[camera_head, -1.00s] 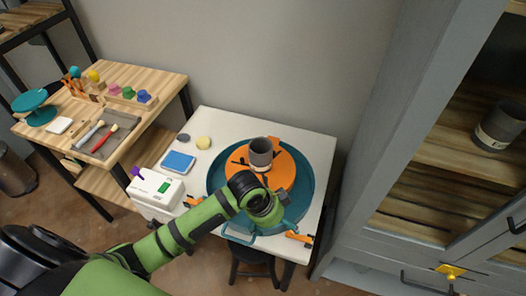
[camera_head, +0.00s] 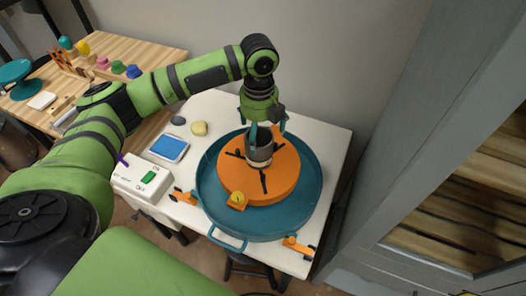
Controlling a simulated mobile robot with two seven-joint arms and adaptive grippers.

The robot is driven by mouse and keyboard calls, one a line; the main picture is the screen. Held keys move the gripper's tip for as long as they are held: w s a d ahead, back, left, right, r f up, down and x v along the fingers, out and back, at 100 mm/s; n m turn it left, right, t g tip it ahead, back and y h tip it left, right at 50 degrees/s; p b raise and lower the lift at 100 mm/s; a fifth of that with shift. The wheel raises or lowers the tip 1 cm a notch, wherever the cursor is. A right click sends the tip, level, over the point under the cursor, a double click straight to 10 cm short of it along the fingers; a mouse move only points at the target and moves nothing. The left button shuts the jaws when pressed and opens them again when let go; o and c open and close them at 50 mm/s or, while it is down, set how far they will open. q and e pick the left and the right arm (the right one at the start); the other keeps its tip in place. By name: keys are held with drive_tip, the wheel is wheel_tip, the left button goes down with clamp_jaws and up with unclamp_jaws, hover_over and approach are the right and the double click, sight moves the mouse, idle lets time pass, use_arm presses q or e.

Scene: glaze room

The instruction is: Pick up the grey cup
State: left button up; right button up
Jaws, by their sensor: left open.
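The grey cup (camera_head: 259,154) stands upright on the orange round wheel head (camera_head: 284,180), inside the teal basin (camera_head: 225,213) on the white table. My left gripper (camera_head: 263,133) points down from above at the cup, with its teal fingers apart. The fingers reach down around the cup's upper part. I cannot tell whether they touch it. The gripper covers part of the cup's rim. My right gripper is not in view.
A white control box (camera_head: 147,182) with a green switch stands at the table's left. A grey cabinet (camera_head: 400,200) stands close on the right. A wooden table (camera_head: 125,52) with tools is at the back left.

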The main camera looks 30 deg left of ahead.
use_arm(q)
drive_tip(key=shift+s+f+p, duration=0.15)
drive_tip(key=shift+f+p, duration=0.15)
drive_tip(key=shift+f, duration=0.5)
wheel_tip(320, 180, down, 5)
drive_tip(key=shift+r+p, duration=0.2)
drive_tip(key=shift+p, duration=0.45)
drive_tip(key=shift+f, duration=0.4)
drive_tip(key=shift+c, duration=0.4)
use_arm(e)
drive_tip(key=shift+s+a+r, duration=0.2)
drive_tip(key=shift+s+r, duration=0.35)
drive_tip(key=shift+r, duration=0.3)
use_arm(q)
drive_tip(key=c, duration=1.2)
drive_tip(key=shift+c, duration=1)
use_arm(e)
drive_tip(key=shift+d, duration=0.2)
